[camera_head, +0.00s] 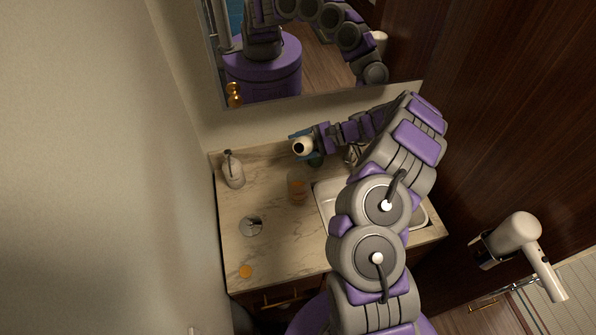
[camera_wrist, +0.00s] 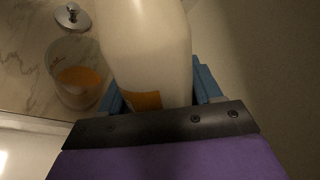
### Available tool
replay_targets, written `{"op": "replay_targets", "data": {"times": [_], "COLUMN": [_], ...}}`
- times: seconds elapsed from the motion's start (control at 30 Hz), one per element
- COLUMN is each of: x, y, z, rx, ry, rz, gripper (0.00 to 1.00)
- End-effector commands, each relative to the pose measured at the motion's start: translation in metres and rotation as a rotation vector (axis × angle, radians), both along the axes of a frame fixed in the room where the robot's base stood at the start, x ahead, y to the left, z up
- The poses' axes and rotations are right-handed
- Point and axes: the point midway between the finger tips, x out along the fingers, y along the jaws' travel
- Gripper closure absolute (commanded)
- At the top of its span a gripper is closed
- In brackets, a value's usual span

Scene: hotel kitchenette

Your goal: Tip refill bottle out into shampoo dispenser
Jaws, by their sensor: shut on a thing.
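The white refill bottle (camera_head: 300,148) is in my gripper (camera_head: 312,143), which is shut on it above the back of the counter. Its round end with a dark opening faces the head camera; its exact tilt is hard to tell. In the wrist view the bottle (camera_wrist: 148,45) fills the middle, with an orange label by the blue fingers. The shampoo dispenser (camera_head: 297,188) is a clear open container with orange liquid, standing on the counter in front of the bottle, apart from it. It also shows in the wrist view (camera_wrist: 76,88). A pump top (camera_head: 251,226) lies on the counter.
A white pump bottle (camera_head: 233,172) stands at the back left. An orange cap (camera_head: 246,271) lies near the front edge. The sink (camera_head: 326,202) is right of the dispenser, partly behind my arm. A mirror (camera_head: 330,65) hangs behind; a hair dryer (camera_head: 518,236) is at the right.

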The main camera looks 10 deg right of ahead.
Motion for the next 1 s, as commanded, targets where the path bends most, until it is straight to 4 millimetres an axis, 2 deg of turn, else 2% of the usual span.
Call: {"op": "replay_targets", "data": {"times": [0.23,0.47,0.73,1.0], "x": [-0.008,-0.005,-0.002,-0.001], "y": [0.004,0.002,-0.002,-0.004], "z": [0.019,0.018,0.045,0.058], "rx": [0.111,0.188,0.327,0.433], "ry": [0.177,0.297,0.506,0.669], "rz": [-0.001,-0.003,-0.007,-0.011], "gripper": [0.72,0.72,0.72,0.72]}}
